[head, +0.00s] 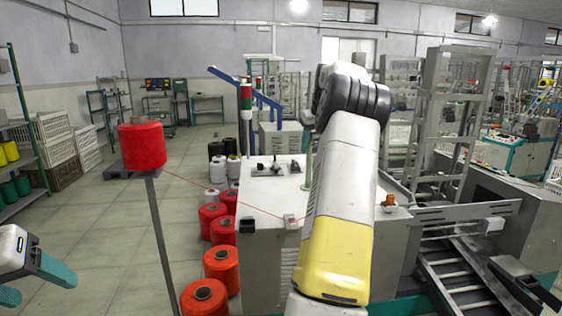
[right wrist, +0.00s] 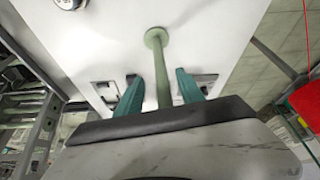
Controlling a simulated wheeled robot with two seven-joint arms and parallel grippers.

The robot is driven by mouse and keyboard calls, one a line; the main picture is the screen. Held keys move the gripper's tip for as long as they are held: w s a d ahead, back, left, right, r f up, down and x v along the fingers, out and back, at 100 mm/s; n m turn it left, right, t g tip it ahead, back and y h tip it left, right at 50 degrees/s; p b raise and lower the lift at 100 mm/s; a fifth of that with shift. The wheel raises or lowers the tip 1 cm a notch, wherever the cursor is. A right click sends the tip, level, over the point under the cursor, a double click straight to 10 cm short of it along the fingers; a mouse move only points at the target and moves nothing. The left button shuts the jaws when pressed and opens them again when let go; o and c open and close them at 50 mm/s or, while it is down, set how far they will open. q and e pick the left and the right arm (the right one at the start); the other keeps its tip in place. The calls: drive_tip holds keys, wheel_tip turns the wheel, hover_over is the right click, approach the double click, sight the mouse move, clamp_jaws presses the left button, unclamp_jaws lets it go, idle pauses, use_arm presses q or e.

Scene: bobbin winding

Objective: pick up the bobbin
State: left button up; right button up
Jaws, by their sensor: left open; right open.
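A pale green rod with a round flange, which looks like the bobbin (right wrist: 161,70), stands on the white machine top (right wrist: 95,35). In the right wrist view it lies between the two teal fingers of my right gripper (right wrist: 157,78), which are open, one on each side with gaps. Its near end is hidden behind the gripper body. In the head view part of the pale green rod (head: 308,160) shows beside my right arm, which hides the right gripper. My left gripper (head: 45,289) is open and empty at the lower left, far from the rod.
A red yarn cone (head: 142,146) stands on a pole (head: 160,240), its thread running to a small block (head: 291,221) on the machine. Several red cones (head: 221,264) line the floor left of the machine. A grey metal frame (head: 437,125) stands at right.

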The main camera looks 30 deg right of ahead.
sight(310, 151)
drive_tip(key=shift+x, duration=1.6)
drive_tip(key=shift+c, duration=0.5)
clamp_jaws()
drive_tip(key=shift+r, duration=0.1)
